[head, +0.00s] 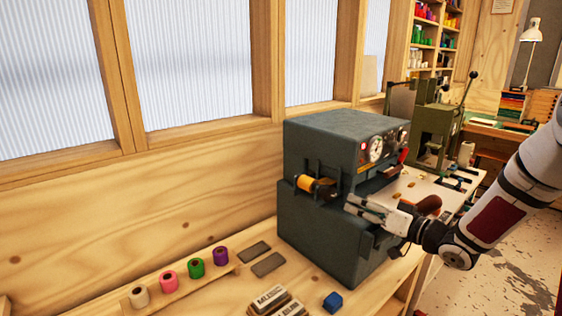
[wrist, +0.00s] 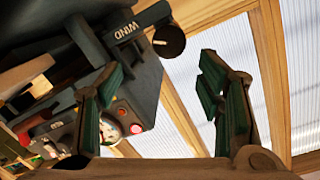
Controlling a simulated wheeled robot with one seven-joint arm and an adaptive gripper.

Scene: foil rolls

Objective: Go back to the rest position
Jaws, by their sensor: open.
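My gripper (head: 368,208) is at the right of the middle in the head view, at the end of my white and black arm. It is just right of the orange foil roll (head: 316,186), which sits on a spindle on the side of the dark grey-green machine (head: 325,240). In the wrist view the two green-padded fingers of my gripper (wrist: 155,95) stand apart with nothing between them. The wrist view also shows the machine's dark body with the lettering WIND (wrist: 127,30), and a dark round knob or spindle end (wrist: 169,41).
White, pink, green and purple rolls (head: 168,281) stand in a row on a wooden strip on the bench. Windows line the wall.

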